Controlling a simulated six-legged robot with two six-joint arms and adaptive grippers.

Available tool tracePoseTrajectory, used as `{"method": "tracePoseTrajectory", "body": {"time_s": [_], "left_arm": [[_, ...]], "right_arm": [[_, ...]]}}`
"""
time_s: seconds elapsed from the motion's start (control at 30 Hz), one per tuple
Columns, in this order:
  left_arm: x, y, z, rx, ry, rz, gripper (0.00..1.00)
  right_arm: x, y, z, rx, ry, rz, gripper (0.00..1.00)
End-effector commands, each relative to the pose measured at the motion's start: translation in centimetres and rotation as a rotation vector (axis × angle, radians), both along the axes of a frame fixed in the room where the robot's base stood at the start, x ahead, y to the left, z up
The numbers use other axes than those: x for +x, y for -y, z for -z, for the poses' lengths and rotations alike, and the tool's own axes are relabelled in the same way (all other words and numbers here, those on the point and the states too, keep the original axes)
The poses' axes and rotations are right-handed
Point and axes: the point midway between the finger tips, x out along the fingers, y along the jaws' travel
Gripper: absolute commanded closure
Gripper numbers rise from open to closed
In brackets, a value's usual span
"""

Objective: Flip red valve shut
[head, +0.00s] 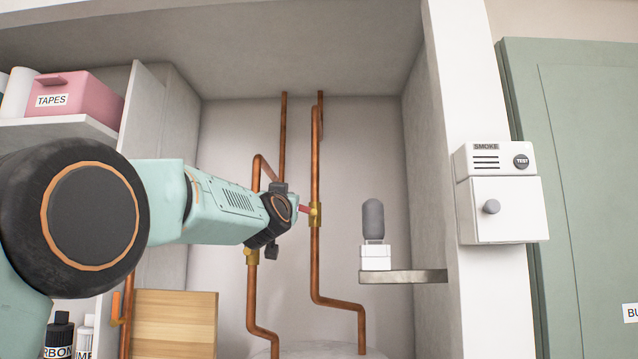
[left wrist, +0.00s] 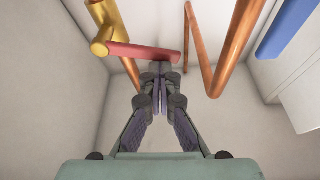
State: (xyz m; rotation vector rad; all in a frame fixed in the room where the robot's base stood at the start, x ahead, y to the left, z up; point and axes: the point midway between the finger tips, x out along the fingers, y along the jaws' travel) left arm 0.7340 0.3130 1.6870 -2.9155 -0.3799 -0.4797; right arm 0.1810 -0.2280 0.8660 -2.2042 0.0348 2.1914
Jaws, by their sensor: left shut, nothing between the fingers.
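The red valve lever (head: 303,209) is on a brass valve body (head: 316,214) on the right copper pipe, mostly hidden behind my left wrist in the head view. In the left wrist view the red lever (left wrist: 145,52) runs sideways from the brass valve (left wrist: 103,40), across the upright copper pipes' direction. My left gripper (left wrist: 160,72) is shut and empty, with its tips right at the lever's free end; I cannot tell whether they touch. My right gripper is in neither view.
A second brass fitting (head: 253,256) sits on the left copper pipe. A small metal shelf (head: 410,276) holds a white block with a grey capsule-shaped top. A smoke detector box (head: 496,160) is on the right post. A wooden board (head: 175,320) stands low left.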

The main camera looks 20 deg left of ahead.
Motion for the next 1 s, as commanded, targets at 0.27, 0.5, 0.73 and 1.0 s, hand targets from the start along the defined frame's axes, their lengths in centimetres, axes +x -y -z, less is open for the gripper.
{"method": "tracePoseTrajectory", "body": {"time_s": [0.27,0.5,0.73,1.0], "left_arm": [[0.27,0.03,0.72,-0.016,-0.007,0.002,1.00],[0.27,0.01,0.78,-0.029,-0.004,0.002,1.00],[0.26,-0.01,0.85,-0.039,-0.002,0.002,1.00],[0.26,-0.03,0.92,-0.050,0.001,0.003,1.00]], "right_arm": [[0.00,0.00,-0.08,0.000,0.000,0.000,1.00],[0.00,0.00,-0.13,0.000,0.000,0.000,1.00],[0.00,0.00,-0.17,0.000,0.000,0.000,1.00],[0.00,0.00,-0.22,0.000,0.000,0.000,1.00]]}}
